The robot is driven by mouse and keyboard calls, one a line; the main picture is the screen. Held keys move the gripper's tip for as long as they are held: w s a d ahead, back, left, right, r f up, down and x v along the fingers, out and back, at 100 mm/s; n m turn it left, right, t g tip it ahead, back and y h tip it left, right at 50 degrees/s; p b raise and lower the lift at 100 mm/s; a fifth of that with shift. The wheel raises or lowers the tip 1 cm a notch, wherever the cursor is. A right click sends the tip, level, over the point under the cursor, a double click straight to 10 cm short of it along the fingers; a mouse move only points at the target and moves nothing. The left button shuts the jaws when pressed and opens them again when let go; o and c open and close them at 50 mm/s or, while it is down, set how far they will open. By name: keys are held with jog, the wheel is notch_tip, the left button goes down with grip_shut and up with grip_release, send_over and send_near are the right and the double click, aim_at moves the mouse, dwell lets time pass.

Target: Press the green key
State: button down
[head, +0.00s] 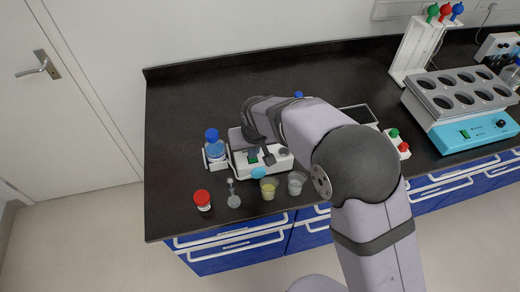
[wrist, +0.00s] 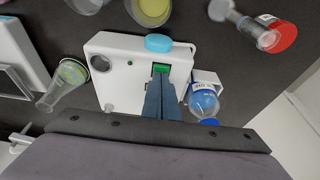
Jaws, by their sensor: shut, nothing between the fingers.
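A white device (head: 262,163) stands on the dark bench, with a blue round piece (wrist: 159,43) at its edge. A green rectangular key (wrist: 161,68) shows on its top in the wrist view. It also shows as a small green patch in the head view (head: 253,157). My gripper (wrist: 161,80) is shut and empty. Its fingertips are at the near edge of the green key and cover part of it; whether they touch it cannot be told. My gripper also shows above the device in the head view (head: 268,157).
A blue-capped bottle (head: 214,146) stands left of the device. A red-capped jar (head: 203,200), a yellow-filled beaker (head: 268,188) and a clear beaker (head: 296,182) stand in front. A box with green and red buttons (head: 398,142) is at the right. The back left bench is clear.

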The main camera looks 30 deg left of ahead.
dwell(0.3)
notch_tip(320, 180, up, 7)
jog(key=p, duration=0.5)
jog(key=shift+f, duration=0.15)
dwell(0.6)
jog(key=s+d+f+n+g+h, duration=0.1)
jog(key=s+d+f+g+h, duration=0.15)
jog(key=s+d, duration=0.55)
jog(key=s+d+f+g+h, duration=0.15)
jog(key=s+d+f, duration=0.25)
jog(key=d, duration=0.7)
jog(key=d+r+m, duration=0.4)
jog(key=d+m, duration=0.1)
jog(key=d, duration=0.7)
jog(key=w+d+r+m+t+y, duration=0.1)
jog(key=d+r+m, duration=0.3)
jog(key=d, duration=0.9)
jog(key=shift+w+r+m+t+y, duration=0.2)
jog(key=shift+m+t+y, duration=0.1)
jog(key=shift+m, duration=0.2)
